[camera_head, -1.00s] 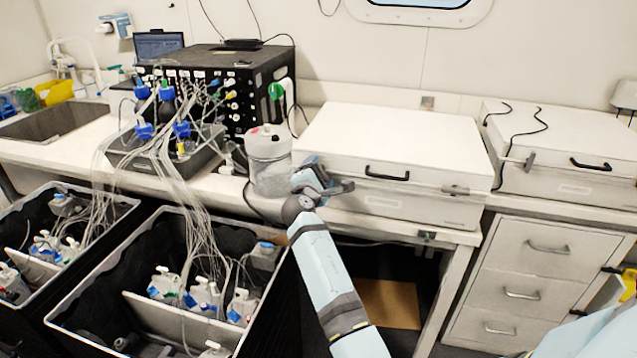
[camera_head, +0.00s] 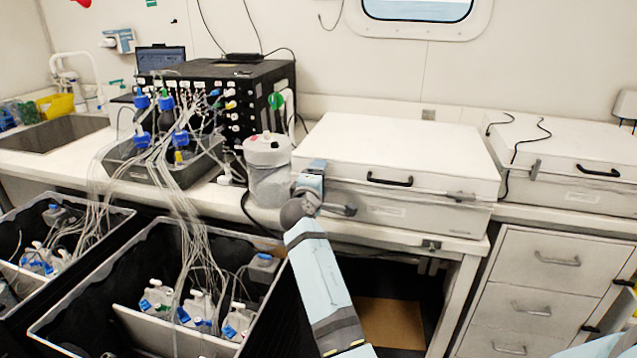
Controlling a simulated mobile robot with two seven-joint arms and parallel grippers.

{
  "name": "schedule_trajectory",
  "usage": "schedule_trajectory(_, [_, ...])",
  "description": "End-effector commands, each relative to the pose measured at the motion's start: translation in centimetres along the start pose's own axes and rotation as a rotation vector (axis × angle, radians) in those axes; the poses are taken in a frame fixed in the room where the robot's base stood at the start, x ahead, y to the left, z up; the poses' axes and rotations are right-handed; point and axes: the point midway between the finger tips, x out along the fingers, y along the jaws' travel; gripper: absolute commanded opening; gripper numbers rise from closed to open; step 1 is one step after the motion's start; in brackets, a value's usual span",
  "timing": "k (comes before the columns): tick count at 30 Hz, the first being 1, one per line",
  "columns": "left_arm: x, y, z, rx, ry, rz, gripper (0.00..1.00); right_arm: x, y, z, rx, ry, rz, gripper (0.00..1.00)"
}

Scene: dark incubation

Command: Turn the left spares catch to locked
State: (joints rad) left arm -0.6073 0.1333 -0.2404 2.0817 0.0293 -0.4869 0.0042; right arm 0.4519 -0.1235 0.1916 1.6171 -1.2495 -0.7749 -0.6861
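A white lidded case (camera_head: 405,150) with a black front handle stands on the middle of the bench. A small grey catch (camera_head: 460,197) lies roughly level at the right of its front. A second white case (camera_head: 575,185) at the right has a small grey catch (camera_head: 535,169) at its left front, standing about upright. My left gripper (camera_head: 345,210) is at the left front of the middle case, its fingers pointing right along the front. Any catch there is hidden behind it. Its finger gap and contact cannot be made out. My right gripper is out of view.
A clear lidded jar (camera_head: 268,170) stands close left of my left gripper. Black bins (camera_head: 95,310) with bottles and many thin tubes are at the lower left. Drawers (camera_head: 540,260) are below the right case. The bench front between the cases is clear.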

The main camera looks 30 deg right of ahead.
Motion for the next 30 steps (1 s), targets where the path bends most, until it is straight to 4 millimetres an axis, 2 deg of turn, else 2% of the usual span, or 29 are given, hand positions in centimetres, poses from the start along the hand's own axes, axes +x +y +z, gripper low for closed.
schedule_trajectory(10, [-0.02,0.15,-0.10,-0.006,0.002,0.000,0.43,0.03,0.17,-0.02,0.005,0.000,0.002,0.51])
schedule_trajectory(11, [-0.02,0.17,-0.11,-0.007,0.002,0.000,0.43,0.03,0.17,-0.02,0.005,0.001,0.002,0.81])
schedule_trajectory(13, [0.00,0.22,-0.14,-0.009,0.002,0.000,0.43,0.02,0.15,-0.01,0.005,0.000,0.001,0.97])
schedule_trajectory(14, [0.00,0.24,-0.14,-0.010,0.003,0.000,0.43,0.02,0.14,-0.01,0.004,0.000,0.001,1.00])
schedule_trajectory(30, [-0.03,0.37,-0.35,-0.017,0.004,-0.001,0.43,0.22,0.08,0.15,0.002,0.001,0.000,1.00])
